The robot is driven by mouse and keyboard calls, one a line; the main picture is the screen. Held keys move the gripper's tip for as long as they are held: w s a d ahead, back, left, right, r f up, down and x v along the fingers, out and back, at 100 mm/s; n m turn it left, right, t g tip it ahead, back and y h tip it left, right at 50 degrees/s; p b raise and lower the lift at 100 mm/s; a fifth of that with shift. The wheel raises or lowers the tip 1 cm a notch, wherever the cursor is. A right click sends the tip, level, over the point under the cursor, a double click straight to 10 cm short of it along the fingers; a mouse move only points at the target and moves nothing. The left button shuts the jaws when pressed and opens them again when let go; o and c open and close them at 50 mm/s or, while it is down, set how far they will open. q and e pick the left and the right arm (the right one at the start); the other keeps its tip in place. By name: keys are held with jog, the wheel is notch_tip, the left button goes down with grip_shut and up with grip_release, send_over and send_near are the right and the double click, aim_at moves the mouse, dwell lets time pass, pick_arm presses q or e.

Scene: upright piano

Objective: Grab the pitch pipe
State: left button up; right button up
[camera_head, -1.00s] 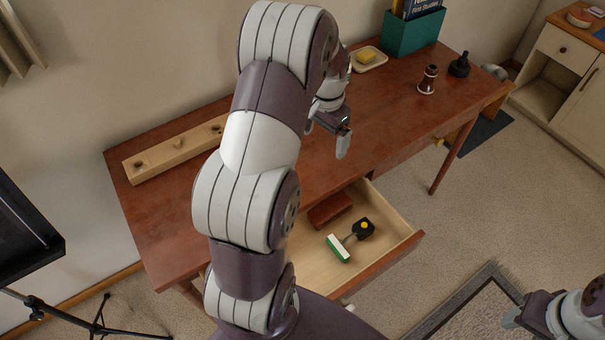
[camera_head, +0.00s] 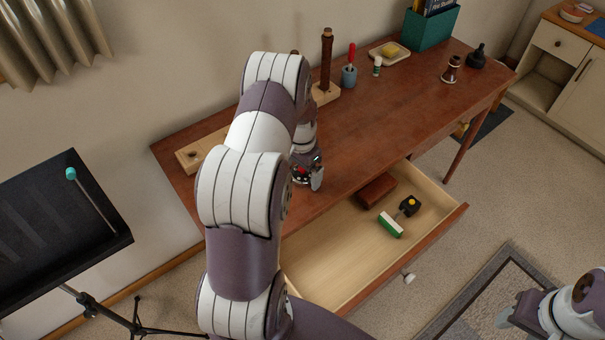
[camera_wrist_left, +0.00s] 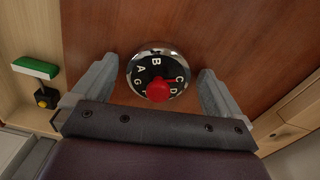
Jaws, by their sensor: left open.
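The pitch pipe (camera_wrist_left: 155,76) is a round black disc with a chrome rim, white letters and a red pointer. In the left wrist view it sits between the two fingers of my left gripper (camera_wrist_left: 158,68), with a gap on each side, over the brown desk top. In the head view the pitch pipe (camera_head: 301,173) shows as a small red and black patch at my left gripper (camera_head: 309,177), partly hidden by my arm. My left gripper is open around it. My right gripper (camera_head: 512,309) is at the lower right, far from the desk; its jaws are unclear.
The desk drawer (camera_head: 335,298) is open, holding a brown case (camera_head: 377,190) and a green-white tool (camera_head: 391,225). A music stand (camera_head: 60,230) is left.

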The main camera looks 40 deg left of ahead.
pick_arm(q)
jog(key=shift+c, duration=0.9)
jog(key=c, duration=0.9)
